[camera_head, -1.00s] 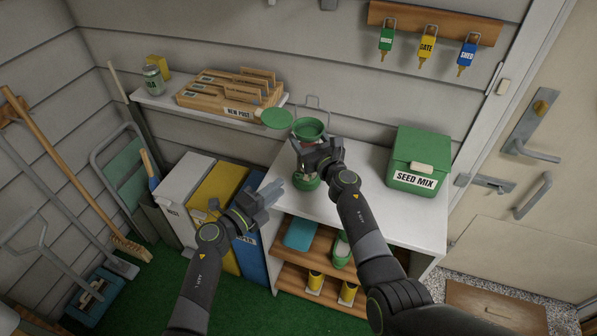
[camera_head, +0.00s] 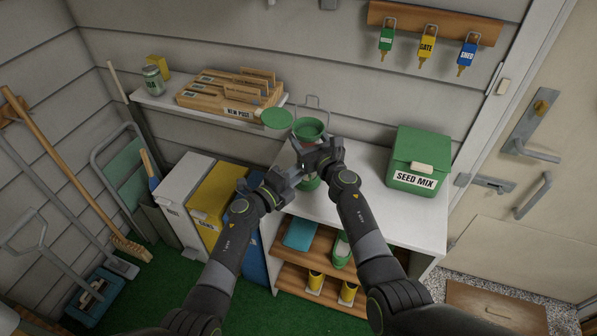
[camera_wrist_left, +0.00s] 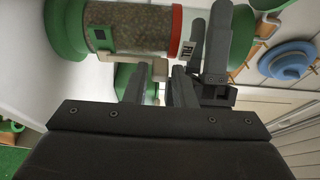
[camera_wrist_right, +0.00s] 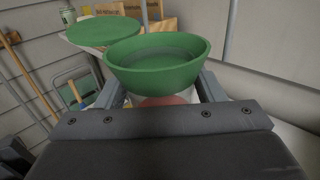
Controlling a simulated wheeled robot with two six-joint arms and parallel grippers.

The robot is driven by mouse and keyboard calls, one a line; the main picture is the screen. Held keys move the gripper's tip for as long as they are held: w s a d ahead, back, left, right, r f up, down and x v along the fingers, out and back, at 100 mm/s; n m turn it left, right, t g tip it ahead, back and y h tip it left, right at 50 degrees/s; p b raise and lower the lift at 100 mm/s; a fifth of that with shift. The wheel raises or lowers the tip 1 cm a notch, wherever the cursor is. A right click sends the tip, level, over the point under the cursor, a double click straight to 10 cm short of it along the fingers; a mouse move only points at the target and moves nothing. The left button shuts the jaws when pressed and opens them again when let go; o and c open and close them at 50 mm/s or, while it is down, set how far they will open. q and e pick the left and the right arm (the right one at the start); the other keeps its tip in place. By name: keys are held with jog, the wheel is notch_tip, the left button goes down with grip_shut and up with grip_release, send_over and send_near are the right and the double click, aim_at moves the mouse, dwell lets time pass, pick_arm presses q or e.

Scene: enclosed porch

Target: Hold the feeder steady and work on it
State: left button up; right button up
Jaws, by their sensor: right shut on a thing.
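The feeder stands upright on the white cabinet top. Its green funnel-like top (camera_head: 309,128) is open, and its round green lid (camera_head: 276,118) is swung out to the left. In the left wrist view the seed-filled clear tube (camera_wrist_left: 135,28) lies sideways, with a red band and a green base. My right gripper (camera_head: 318,152) is shut around the feeder's upper body below the funnel; the funnel also shows in the right wrist view (camera_wrist_right: 158,65). My left gripper (camera_head: 286,178) is open beside the lower tube, its fingers near a small beige part (camera_wrist_left: 150,68). I cannot tell whether they touch it.
A green seed mix box (camera_head: 420,160) stands right of the feeder. A wall shelf (camera_head: 160,103) with a wooden post rack (camera_head: 215,98) is at the back left. Bins (camera_head: 185,185) stand left of the cabinet. Key tags hang above right.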

pick_arm(q)
grip_shut()
jog(key=shift+w+a, duration=0.25)
jog(key=shift+a, duration=0.6)
jog(key=shift+w+a, duration=0.25)
jog(key=shift+a, duration=0.55)
jog(key=shift+o, duration=0.6)
grip_release()
jog(key=v, duration=1.2)
jog(key=shift+d, duration=0.1)
